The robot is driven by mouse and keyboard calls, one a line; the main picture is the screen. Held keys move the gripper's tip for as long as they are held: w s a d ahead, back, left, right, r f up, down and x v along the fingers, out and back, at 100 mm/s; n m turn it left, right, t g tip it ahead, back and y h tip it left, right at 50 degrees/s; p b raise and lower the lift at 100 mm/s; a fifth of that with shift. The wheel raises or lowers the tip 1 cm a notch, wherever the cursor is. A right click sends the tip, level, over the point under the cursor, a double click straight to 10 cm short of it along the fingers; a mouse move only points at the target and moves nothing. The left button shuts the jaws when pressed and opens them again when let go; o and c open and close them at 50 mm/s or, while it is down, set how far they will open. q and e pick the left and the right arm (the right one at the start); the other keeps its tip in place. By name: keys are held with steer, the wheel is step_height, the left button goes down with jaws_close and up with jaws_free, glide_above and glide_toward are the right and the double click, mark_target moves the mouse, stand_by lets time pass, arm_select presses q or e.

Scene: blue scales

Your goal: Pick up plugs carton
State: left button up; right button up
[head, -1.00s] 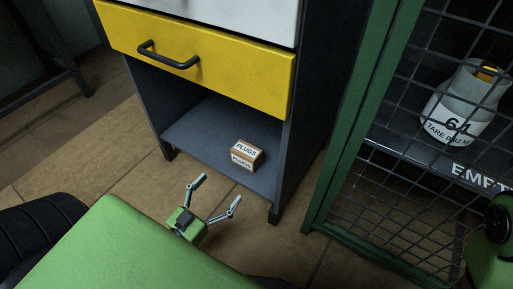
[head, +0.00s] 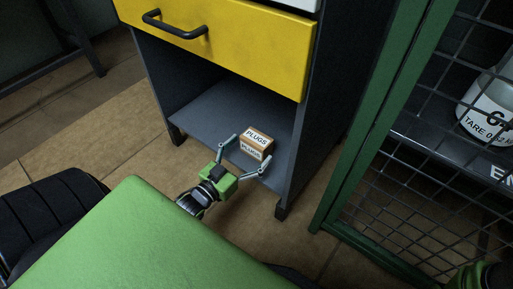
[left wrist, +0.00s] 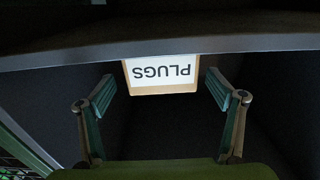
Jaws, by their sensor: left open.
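The plugs carton (head: 257,138) is a small brown box with white PLUGS labels. It stands on the grey bottom shelf (head: 205,112) of the cabinet, near the front edge. My left gripper (head: 246,154) is open at the shelf's front, its fingers spread on either side of the carton's near face in the head view. In the left wrist view the carton (left wrist: 161,88) shows upside down between the two open fingertips (left wrist: 160,83), with a visible gap on each side. Part of the carton is hidden there by the shelf edge (left wrist: 240,44).
A yellow drawer (head: 225,42) with a black handle hangs above the shelf opening. The cabinet's side panel is right of the carton. A green mesh cage (head: 400,150) with a white container (head: 487,112) stands further right. The tiled floor before the cabinet is clear.

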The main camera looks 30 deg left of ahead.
mark_target(251, 147)
arm_select(q)
steer(key=w+b, duration=0.2)
steer(key=w, duration=0.1)
steer(key=shift+w+f, duration=0.1)
steer(key=shift+w, duration=0.3)
steer(key=c, duration=1.4)
steer(key=shift+r, duration=0.2)
